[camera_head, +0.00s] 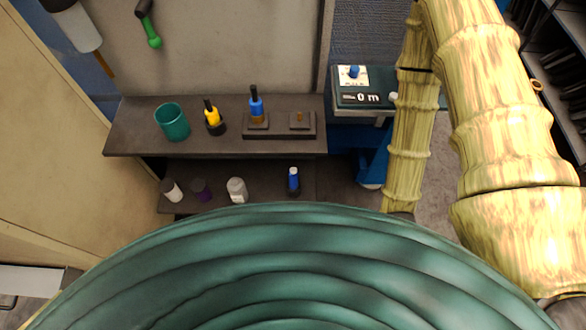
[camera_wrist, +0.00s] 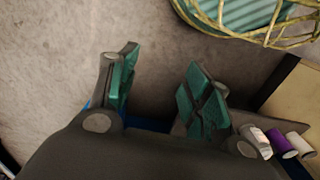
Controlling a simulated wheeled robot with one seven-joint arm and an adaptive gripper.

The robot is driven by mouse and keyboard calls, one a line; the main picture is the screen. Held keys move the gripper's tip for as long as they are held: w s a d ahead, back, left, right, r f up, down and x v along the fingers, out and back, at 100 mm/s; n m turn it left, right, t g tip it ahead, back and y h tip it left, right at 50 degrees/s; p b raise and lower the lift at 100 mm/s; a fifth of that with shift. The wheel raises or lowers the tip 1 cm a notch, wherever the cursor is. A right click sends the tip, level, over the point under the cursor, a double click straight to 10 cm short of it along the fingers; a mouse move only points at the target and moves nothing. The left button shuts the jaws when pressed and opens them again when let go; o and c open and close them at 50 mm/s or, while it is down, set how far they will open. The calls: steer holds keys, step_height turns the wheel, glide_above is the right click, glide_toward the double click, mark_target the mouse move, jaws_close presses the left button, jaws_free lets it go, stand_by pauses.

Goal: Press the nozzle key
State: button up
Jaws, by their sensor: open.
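A dark green machine panel (camera_head: 365,95) stands at the upper right of the shelf in the head view. On it are a blue button (camera_head: 355,72) on a white label, a display reading "0 m" and a small white knob (camera_head: 393,97). I cannot read the label, so I cannot tell which control is the nozzle key. In the wrist view my gripper (camera_wrist: 160,78) is open and empty, with green finger pads spread over bare floor. The panel is not recognisable there. The gripper is not visible in the head view.
Several small bottles stand on the lower shelf, including a white one (camera_head: 237,190). Dark shelving (camera_head: 560,70) stands at the right.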

jaws_close()
stand_by(1.2)
